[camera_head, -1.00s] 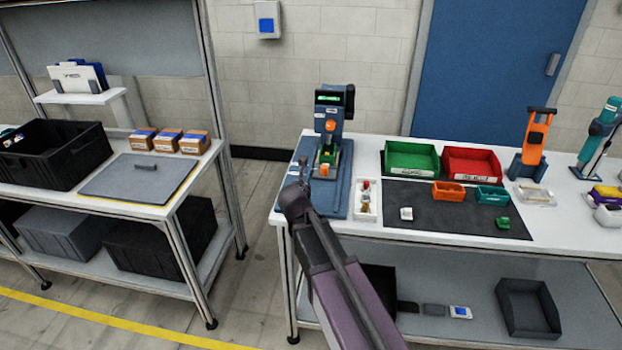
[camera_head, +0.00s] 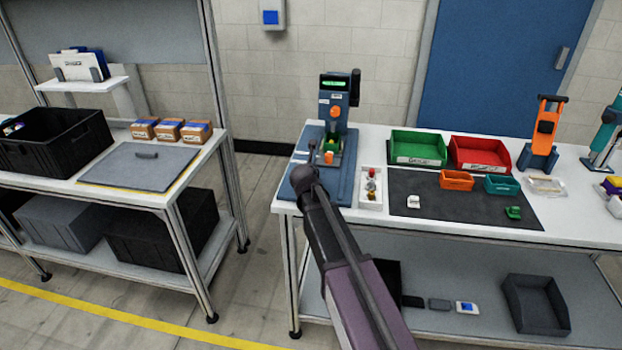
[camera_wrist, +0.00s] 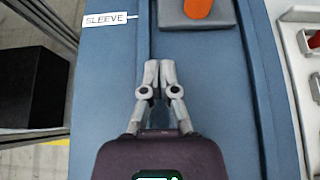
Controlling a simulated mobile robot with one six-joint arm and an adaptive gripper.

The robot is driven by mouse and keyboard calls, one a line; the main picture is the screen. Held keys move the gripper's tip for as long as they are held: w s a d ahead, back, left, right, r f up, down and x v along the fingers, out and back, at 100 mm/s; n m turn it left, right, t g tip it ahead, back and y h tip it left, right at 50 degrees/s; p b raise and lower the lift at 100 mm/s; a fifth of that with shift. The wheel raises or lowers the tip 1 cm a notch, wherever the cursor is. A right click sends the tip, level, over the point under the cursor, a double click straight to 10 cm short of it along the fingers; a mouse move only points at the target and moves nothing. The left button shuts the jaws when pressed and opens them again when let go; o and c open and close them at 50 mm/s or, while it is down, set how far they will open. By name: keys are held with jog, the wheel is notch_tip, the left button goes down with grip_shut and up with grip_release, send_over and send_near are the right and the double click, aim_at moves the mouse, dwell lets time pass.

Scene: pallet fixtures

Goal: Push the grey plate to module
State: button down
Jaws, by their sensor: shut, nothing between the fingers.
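A small dark grey plate (camera_wrist: 197,24) with an orange knob sits on a blue base at the top of the wrist view. In the head view the orange knob (camera_head: 332,158) shows at the foot of the teal and dark module (camera_head: 333,100). The blue base (camera_head: 338,185) also fills the wrist view (camera_wrist: 215,110), with a "SLEEVE" label on its left. My gripper (camera_wrist: 158,64) is shut and empty above the base's channel. In the picture its tips lie below and left of the plate, apart from it. In the head view my gripper (camera_head: 312,148) is left of the knob.
A white tray of small parts (camera_head: 371,203) stands right of the base. A dark mat (camera_head: 440,215), green bin (camera_head: 417,148) and red bin (camera_head: 480,154) lie further right. Another bench (camera_head: 110,198) stands left, holding a grey panel (camera_head: 125,172), across a floor gap.

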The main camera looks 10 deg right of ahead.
aim_at(318, 157)
jog(key=shift+w+d, duration=0.2)
jog(key=shift+w, duration=0.4)
jog(key=shift+w+d, duration=0.15)
jog(key=shift+w, duration=0.45)
jog(key=shift+w+d, duration=0.25)
jog(key=shift+w, duration=0.45)
jog(key=shift+w+d, duration=0.25)
jog(key=shift+w, duration=0.5)
jog(key=shift+w+d, duration=0.2)
jog(key=shift+w, duration=0.5)
jog(key=shift+w+d, duration=0.25)
jog(key=shift+w, duration=0.5)
jog(key=shift+s, duration=0.15)
